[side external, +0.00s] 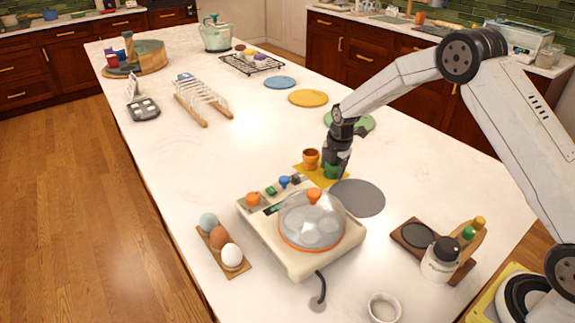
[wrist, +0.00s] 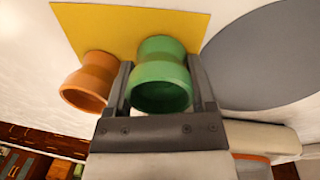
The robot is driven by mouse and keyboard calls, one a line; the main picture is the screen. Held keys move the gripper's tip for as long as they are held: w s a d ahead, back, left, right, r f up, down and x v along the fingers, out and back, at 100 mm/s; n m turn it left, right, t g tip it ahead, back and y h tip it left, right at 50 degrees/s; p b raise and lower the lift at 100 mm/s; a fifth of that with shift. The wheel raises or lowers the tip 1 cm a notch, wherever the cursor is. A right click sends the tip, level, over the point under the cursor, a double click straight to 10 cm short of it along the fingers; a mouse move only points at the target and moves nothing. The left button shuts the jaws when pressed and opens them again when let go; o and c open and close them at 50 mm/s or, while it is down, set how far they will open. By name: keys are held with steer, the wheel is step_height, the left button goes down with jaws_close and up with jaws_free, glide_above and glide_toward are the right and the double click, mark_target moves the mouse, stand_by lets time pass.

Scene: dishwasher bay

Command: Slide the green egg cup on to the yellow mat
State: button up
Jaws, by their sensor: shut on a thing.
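The green egg cup (side external: 331,172) is between the two fingers of my gripper (side external: 336,165), which is shut on it. In the wrist view the green egg cup (wrist: 160,80) sits between the fingertips of my gripper (wrist: 160,88), a finger on each side. The yellow mat (side external: 318,182) lies flat under and beside it. In the wrist view the cup's base overlaps the yellow mat (wrist: 120,25) near its edge; I cannot tell whether the whole base is on it. An orange egg cup (side external: 310,159) stands beside the green one, just outside one finger.
A grey round mat (side external: 357,198) lies right of the yellow mat. The egg cooker (side external: 310,225) with its clear lid stands close in front. An egg tray (side external: 235,268) is at its left. Green (side external: 362,122), orange (side external: 308,98) and blue (side external: 280,83) discs lie farther back.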

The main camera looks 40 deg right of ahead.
steer(key=o, duration=1.2)
steer(key=shift+s+d+r, duration=0.1)
steer(key=shift+s+r, duration=0.1)
steer(key=shift+r, duration=1.1)
steer(key=shift+s+a+r, duration=0.1)
steer(key=shift+s+r, duration=0.05)
steer(key=shift+r, duration=1.15)
steer(key=shift+s+d+r, duration=0.1)
steer(key=shift+s+r, duration=0.1)
steer(key=shift+r, duration=1.1)
steer(key=s+a+m, duration=0.2)
steer(key=s+m, duration=0.4)
steer(key=s, duration=0.2)
steer(key=s+a+m, duration=0.2)
steer(key=s+m, duration=0.5)
steer(key=s, duration=0.2)
steer(key=s+a+r+m+t, duration=0.1)
steer(key=s+a+m, duration=0.1)
steer(key=s+m, duration=0.5)
steer(key=shift+s+a, duration=0.35)
steer(key=shift+s, duration=0.4)
